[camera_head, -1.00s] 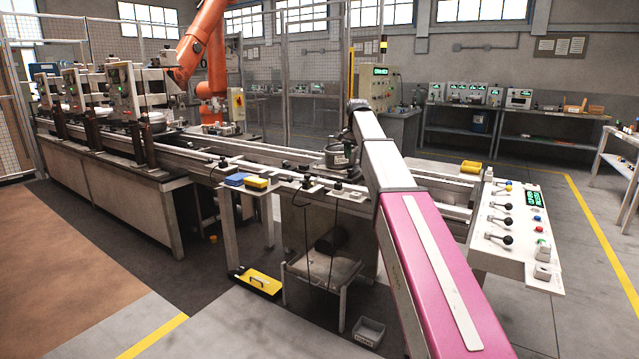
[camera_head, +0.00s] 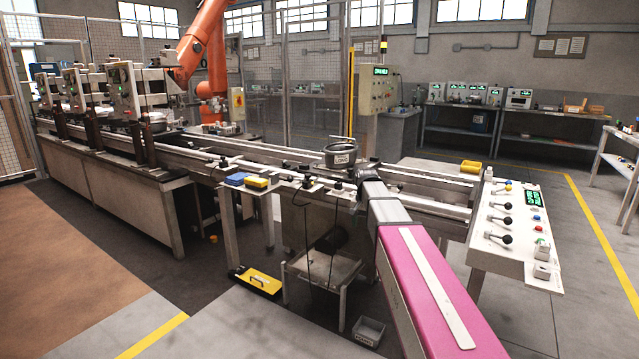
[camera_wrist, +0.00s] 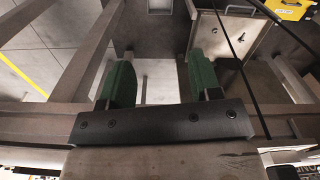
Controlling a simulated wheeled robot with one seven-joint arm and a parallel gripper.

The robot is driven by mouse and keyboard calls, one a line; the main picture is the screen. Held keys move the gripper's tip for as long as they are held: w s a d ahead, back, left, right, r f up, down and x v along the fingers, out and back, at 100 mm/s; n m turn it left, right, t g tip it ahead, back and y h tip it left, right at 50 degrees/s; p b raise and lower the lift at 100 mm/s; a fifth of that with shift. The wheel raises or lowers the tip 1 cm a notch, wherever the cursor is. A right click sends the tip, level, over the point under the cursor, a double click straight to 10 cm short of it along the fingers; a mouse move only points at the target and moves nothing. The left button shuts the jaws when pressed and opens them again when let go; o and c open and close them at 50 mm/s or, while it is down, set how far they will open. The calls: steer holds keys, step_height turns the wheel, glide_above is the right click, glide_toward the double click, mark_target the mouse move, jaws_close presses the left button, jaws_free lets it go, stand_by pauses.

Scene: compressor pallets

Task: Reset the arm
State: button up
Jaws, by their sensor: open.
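My gripper (camera_wrist: 160,85) shows in the wrist view with its two green-padded fingers apart and nothing between them. Below the fingers are the floor and parts of a metal frame. In the head view my pink and grey arm reaches forward to the conveyor line (camera_head: 420,196), and the gripper itself is hidden behind the arm. A round metal compressor (camera_head: 341,154) with a label sits on the conveyor just beyond the arm's end, apart from the gripper fingers as far as I can see.
A control panel (camera_head: 519,230) with levers stands right of my arm. Blue and yellow boxes (camera_head: 256,183) sit on a small side table. A yellow tray (camera_head: 259,281) and a grey bin (camera_head: 368,331) lie on the floor. An orange robot arm (camera_head: 200,50) stands behind.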

steer(key=s+d+f+n, duration=0.1)
steer(key=s+f+n, duration=0.1)
steer(key=s+f, duration=0.8)
steer(key=s+d+f+n, duration=0.1)
steer(key=s+f+n, duration=0.1)
steer(key=s+f, duration=0.7)
steer(key=s, duration=0.6)
steer(key=shift+d+f, duration=0.3)
steer(key=shift+f, duration=0.1)
